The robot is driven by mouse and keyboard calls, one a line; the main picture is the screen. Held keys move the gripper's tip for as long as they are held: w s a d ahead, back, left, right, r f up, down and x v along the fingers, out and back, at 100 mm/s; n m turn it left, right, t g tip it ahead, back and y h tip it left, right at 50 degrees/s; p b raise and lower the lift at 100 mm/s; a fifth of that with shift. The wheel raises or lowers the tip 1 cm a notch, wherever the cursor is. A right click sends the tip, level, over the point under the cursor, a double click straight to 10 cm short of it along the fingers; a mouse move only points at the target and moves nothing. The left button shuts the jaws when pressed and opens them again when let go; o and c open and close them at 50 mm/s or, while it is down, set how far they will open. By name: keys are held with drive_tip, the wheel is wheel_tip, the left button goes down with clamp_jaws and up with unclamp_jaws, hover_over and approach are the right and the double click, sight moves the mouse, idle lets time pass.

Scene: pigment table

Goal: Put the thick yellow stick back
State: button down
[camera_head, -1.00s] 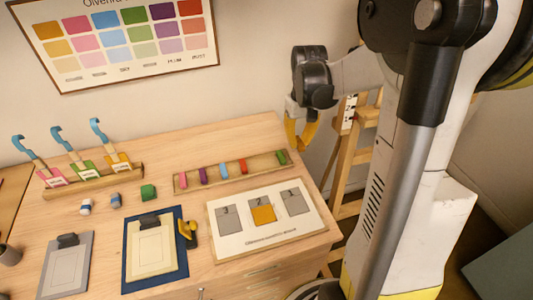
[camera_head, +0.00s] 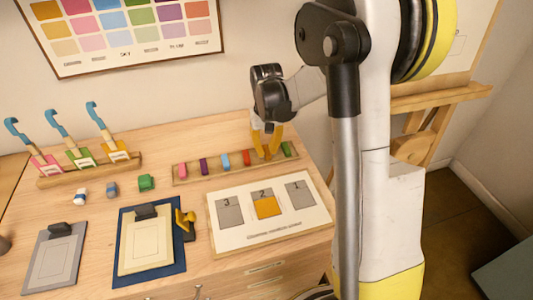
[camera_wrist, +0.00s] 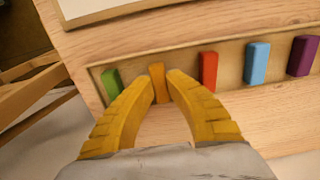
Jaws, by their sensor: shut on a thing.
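My gripper (camera_head: 266,154) is shut on the thick yellow stick (camera_wrist: 157,82), which shows between the fingertips in the wrist view. The stick is upright at the wooden stick tray (camera_head: 212,176), between the green stick (camera_head: 287,149) and the red stick (camera_head: 246,157). Its lower end appears at the tray, but I cannot tell whether it touches the tray floor.
A blue stick (camera_head: 225,160) and a purple stick (camera_head: 203,166) stand farther left in the tray. A white card with numbered squares (camera_head: 298,219) lies in front. Coloured blocks, a brush rack (camera_head: 92,171) and clipboards are at left.

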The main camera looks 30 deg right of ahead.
drive_tip(key=shift+r, duration=0.1)
drive_tip(key=c, duration=1.8)
unclamp_jaws()
drive_tip(key=shift+f, duration=0.2)
drive_tip(key=o, duration=0.3)
